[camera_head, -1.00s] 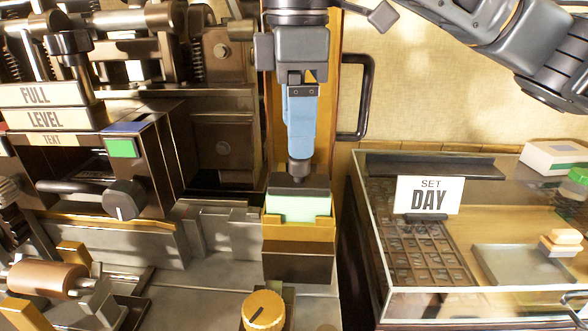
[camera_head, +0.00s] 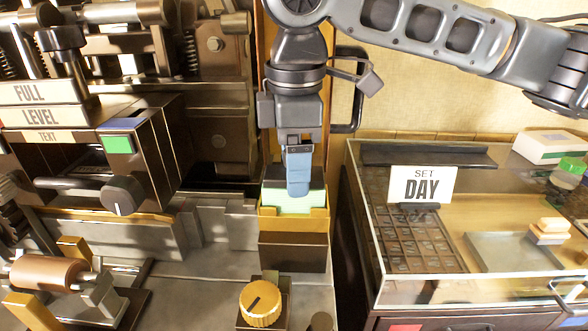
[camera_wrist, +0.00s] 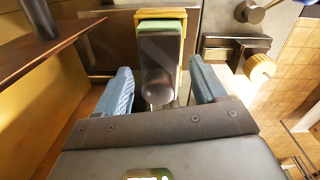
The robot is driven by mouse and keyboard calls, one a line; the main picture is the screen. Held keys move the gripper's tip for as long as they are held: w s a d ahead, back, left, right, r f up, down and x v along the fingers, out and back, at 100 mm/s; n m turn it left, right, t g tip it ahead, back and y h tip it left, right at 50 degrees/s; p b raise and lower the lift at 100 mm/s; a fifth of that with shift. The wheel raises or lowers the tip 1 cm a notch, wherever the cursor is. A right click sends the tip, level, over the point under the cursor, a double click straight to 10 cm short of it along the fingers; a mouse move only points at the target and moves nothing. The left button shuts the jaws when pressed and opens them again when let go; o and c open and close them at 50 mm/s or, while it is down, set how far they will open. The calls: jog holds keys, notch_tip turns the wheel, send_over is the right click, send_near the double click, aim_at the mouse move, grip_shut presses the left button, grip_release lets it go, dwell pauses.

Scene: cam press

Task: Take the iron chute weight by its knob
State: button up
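The iron chute weight (camera_wrist: 160,62) is a dark block on top of pale green slips (camera_head: 294,206) in a brass chute (camera_head: 294,224). Its round knob (camera_wrist: 157,92) shows in the wrist view, between my two blue fingers. My gripper (camera_head: 298,192) points down over the chute in the head view, and its fingers hide the knob there. In the wrist view my gripper (camera_wrist: 160,70) is open, with a visible gap between the knob and each finger.
A yellow dial (camera_head: 262,303) stands in front of the chute. Left is the press with a green button (camera_head: 119,144) and dark knob (camera_head: 122,195). Right is a glass-topped case (camera_head: 452,286) with a "SET DAY" sign (camera_head: 423,185). A dark handle (camera_head: 356,95) stands behind my gripper.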

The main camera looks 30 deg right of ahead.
jog(key=c, duration=1.2)
grip_shut()
jog(key=shift+r, duration=0.2)
